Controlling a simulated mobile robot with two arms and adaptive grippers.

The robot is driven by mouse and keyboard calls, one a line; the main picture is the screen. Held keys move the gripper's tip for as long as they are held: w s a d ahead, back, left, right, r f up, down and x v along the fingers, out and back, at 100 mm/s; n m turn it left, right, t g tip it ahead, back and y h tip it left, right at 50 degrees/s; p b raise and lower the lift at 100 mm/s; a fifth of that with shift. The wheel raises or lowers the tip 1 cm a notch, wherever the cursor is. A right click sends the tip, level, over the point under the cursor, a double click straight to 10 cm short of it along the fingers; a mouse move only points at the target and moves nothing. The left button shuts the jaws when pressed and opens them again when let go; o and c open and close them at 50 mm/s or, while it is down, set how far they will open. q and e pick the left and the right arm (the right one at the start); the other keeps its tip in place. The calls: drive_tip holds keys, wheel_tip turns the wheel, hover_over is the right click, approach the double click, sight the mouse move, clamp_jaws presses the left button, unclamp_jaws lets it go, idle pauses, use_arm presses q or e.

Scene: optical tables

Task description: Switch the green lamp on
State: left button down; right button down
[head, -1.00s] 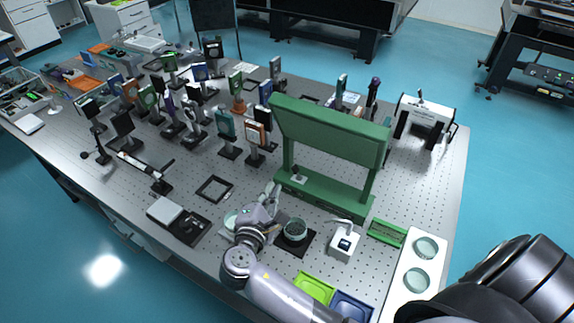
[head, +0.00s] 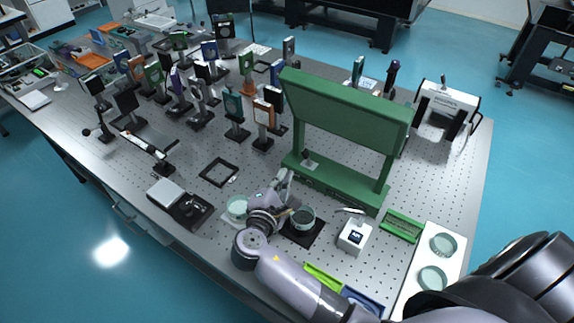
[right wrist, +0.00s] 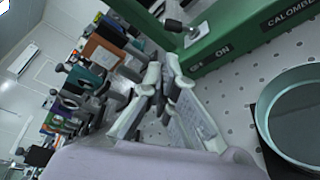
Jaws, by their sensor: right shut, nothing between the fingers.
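The green lamp (head: 345,108) stands on the table, a wide green hood on two posts over a green base (head: 330,188). No glow shows on it; the hood's underside is hidden. A small switch with a light plate (head: 308,161) sits on the left part of the base. In the right wrist view the switch (right wrist: 188,36) shows a dark lever near the lettering "ON" on the base (right wrist: 240,30). My right gripper (head: 286,177) is shut and empty, just left of and in front of the base, apart from the switch. Its fingers (right wrist: 160,82) also show in the right wrist view. My left gripper is not in view.
A glass dish (head: 303,220) on a black pad and another dish (head: 237,206) flank my right wrist. A white box with a display (head: 354,236) stands right of them. Several mounted optics (head: 235,112) crowd the table behind and left of the gripper. A black square frame (head: 218,172) lies left.

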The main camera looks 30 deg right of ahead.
sight(295, 149)
drive_tip(key=p+x, duration=0.1)
drive_tip(key=x, duration=0.7)
drive_tip(key=shift+w+d+p, duration=0.15)
drive_tip(key=shift+w+p, duration=0.05)
drive_tip(key=shift+p, duration=0.2)
drive_tip(key=shift+w+d+f, duration=0.15)
drive_tip(key=shift+w+d, duration=0.15)
drive_tip(key=shift+s+m+b, duration=0.1)
drive_tip(key=shift+m+b, duration=0.2)
drive_tip(key=shift+b, duration=0.15)
